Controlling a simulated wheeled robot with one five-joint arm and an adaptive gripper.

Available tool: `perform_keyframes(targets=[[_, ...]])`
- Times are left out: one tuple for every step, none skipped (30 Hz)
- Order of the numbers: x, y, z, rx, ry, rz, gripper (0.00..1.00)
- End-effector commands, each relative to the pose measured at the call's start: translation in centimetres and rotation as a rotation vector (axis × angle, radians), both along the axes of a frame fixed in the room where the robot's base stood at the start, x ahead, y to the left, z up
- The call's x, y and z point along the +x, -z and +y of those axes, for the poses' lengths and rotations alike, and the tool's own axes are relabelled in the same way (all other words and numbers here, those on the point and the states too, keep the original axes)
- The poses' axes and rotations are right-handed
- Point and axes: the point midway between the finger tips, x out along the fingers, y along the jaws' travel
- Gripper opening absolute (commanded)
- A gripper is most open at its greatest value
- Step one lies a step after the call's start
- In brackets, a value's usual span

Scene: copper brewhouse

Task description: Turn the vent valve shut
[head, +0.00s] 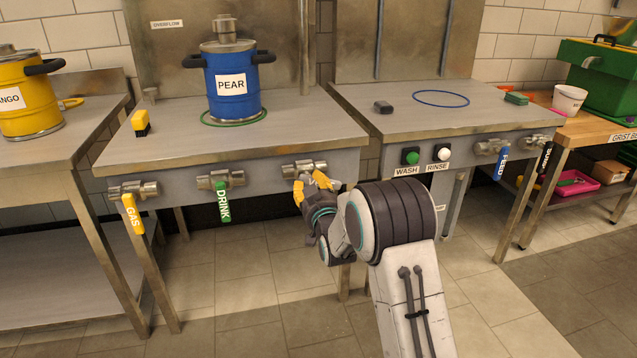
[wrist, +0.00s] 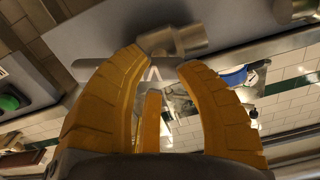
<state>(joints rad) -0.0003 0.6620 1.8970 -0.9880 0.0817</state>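A steel valve body (head: 303,168) sits on the front panel under the pear keg, the rightmost of three there. It has no readable label; my gripper covers the space below it, where a handle would hang. The wrist view shows the steel valve fitting (wrist: 175,41) just beyond my fingertips. My gripper (head: 311,184) has yellow fingers right below the valve. In the wrist view my gripper (wrist: 163,62) has its fingers spread, with a pale grey piece showing between the tips. I cannot tell whether the fingers touch it.
The yellow GAS handle (head: 131,215) and green DRINK handle (head: 223,203) hang down to the left. A blue PEAR keg (head: 231,82) stands on the counter above. At right are the WASH and RINSE buttons (head: 411,157) and the blue FEED handle (head: 501,163).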

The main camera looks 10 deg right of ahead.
Motion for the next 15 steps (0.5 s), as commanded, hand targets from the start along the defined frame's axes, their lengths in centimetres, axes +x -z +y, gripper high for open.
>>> perform_keyframes(targets=[[0.01,-0.01,0.01,0.0,0.0,0.0,0.37],[0.01,-0.01,0.01,0.0,0.0,0.0,0.39],[0.01,-0.01,0.02,0.0,0.0,0.0,0.4],[0.01,-0.01,0.02,-0.001,0.0,0.0,0.4],[0.01,-0.01,0.02,-0.001,0.0,0.0,0.4],[0.01,-0.01,0.02,-0.001,0.0,0.0,0.4],[0.01,-0.01,0.02,-0.001,0.0,0.0,0.4],[0.01,-0.01,0.02,-0.001,0.0,0.0,0.4],[-0.01,-0.01,0.02,-0.001,0.0,0.0,0.4],[-0.05,-0.01,0.02,-0.001,0.0,0.0,0.4],[-0.14,0.0,0.02,-0.001,0.0,0.0,0.4],[-0.31,0.01,0.02,-0.001,0.0,0.001,0.4],[-0.48,0.0,0.02,-0.001,0.0,0.001,0.4],[-0.67,-0.04,0.02,-0.001,0.0,0.0,0.4],[-0.95,-0.06,0.01,-0.001,0.0,-0.001,0.4]])
